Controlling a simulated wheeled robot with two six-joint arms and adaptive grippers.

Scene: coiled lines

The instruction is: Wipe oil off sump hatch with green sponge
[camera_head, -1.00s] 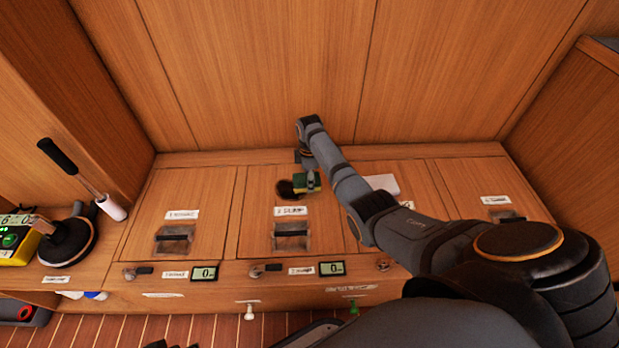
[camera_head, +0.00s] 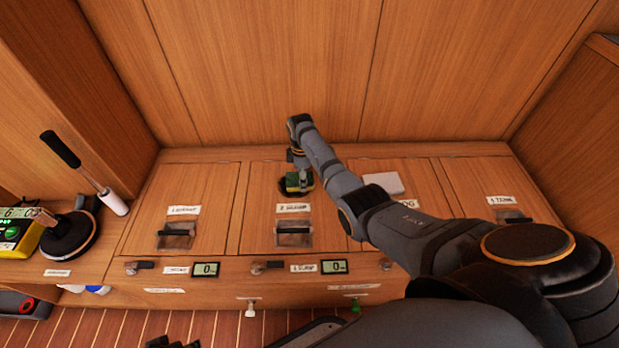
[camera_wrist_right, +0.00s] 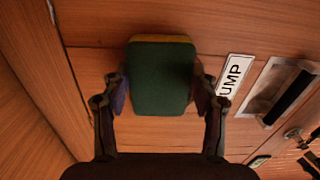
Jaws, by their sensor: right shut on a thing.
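The sump hatch (camera_head: 262,206) is the wooden panel labelled SUMP, second from the left, with a recessed dark handle (camera_head: 293,233). A dark oil patch (camera_head: 283,188) shows at the sponge's left edge near the hatch's back; the rest is hidden under the sponge. The green sponge (camera_head: 298,182) with a yellow layer is over the patch. My right gripper (camera_wrist_right: 160,90) is shut on the sponge, a finger on each side; contact with the hatch is hard to tell. A dark part at the bottom edge appears to be my left gripper (camera_head: 172,343); its fingers are unclear.
A white block (camera_head: 383,183) lies on the hatch to the right, beside my right arm. Other labelled hatches flank the sump hatch. Small displays (camera_head: 334,267) and latches line the front face. A black-handled tool (camera_head: 75,170) stands at left. A wooden wall rises behind.

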